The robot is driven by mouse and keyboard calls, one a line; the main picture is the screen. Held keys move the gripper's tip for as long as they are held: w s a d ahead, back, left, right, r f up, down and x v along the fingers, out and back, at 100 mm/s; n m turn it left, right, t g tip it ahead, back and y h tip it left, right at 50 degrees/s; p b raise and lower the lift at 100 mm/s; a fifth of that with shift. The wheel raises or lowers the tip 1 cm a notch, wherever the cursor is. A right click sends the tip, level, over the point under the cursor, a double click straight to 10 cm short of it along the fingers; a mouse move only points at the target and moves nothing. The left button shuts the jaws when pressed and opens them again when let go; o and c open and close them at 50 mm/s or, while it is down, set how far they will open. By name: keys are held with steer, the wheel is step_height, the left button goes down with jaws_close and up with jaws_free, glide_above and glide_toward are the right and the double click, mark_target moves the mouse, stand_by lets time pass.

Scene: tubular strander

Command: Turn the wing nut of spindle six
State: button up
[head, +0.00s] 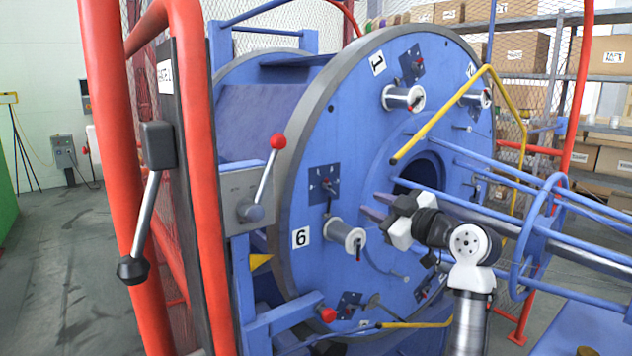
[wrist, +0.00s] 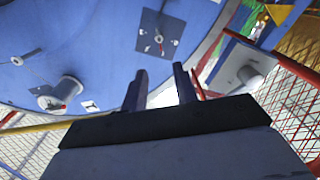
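The number 6 plate (head: 301,237) is on the lower left of the blue disc's face in the head view. My gripper (head: 372,203) is up and to the right of this spindle, in front of the disc, apart from the nut. In the wrist view my gripper (wrist: 159,76) is open and empty, with a gap between its two dark fingers. That view also shows a spindle with a red end at left; its number is unreadable.
The blue disc (head: 400,150) carries other spindles, including one near number 1 (head: 377,63). A yellow bent bar (head: 445,112) and blue rods (head: 560,225) lie near my arm. A red post frame (head: 190,150) and a red-knobbed lever (head: 265,180) stand at left.

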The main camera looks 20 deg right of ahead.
mark_target(332, 186)
steer(key=p+x, duration=0.4)
steer(key=x, duration=1)
steer(key=shift+w, duration=0.2)
jaws_close()
